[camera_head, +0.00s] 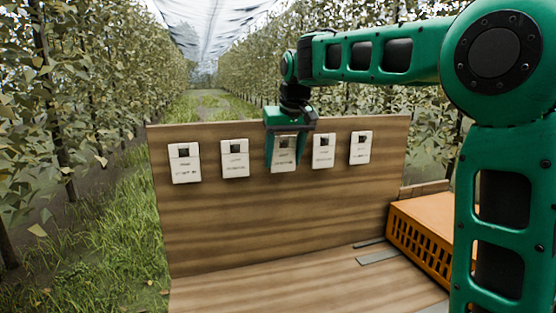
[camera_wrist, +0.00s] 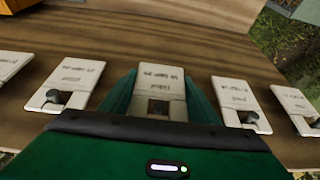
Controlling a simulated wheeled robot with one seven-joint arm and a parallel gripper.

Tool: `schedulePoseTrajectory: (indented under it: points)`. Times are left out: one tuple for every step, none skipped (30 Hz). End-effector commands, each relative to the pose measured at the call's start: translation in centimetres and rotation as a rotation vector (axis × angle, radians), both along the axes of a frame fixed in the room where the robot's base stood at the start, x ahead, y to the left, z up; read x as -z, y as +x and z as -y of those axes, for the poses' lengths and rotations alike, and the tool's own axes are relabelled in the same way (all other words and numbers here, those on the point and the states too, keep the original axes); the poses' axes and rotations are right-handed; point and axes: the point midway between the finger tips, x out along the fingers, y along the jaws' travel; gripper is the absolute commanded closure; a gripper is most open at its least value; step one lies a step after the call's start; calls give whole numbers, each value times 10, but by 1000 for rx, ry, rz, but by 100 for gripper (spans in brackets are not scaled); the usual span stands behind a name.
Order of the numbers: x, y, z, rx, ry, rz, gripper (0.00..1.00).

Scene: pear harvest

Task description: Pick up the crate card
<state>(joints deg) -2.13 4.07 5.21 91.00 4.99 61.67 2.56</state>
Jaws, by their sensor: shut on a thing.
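Several white crate cards stand in a row on the upright wooden board (camera_head: 270,215). The middle card (camera_head: 285,164) is between the two fingers of my green gripper (camera_head: 285,150). In the wrist view the same card (camera_wrist: 162,88) sits between the fingertips (camera_wrist: 160,95), and the gripper is shut on it. The card still lies against the board, as far as I can tell. Neighbouring cards hang to the left (camera_head: 235,158) and right (camera_head: 323,150), clear of the fingers. Dark pegs show at the holes of the neighbouring cards in the wrist view.
An orange crate (camera_head: 420,232) stands at the right, beside the wooden board. A flat wooden surface (camera_head: 290,292) lies in front of the board. Grass and rows of leafy trees flank it, and a grassy lane runs behind.

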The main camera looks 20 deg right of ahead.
Motion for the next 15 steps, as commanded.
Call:
schedulePoseTrajectory:
  points:
    - [0,-8,1,0,0,0,69]
    - [-1,-12,1,0,0,1,69]
    - [0,-19,1,0,-1,1,69]
    - [-1,-24,1,0,-1,2,69]
    - [-1,-30,2,0,0,2,69]
    - [-1,-37,2,0,0,2,69]
    - [-1,-44,2,0,0,2,69]
    - [0,-50,2,0,0,2,69]
    - [-1,-60,2,0,0,2,69]
    - [-1,-67,3,0,0,2,69]
    - [-1,-74,3,0,0,2,69]
    - [0,-83,4,0,0,2,69]
    - [-1,-90,4,0,0,3,69]
    - [0,-97,4,0,0,2,69]
    - [-1,-105,4,-1,0,3,69]
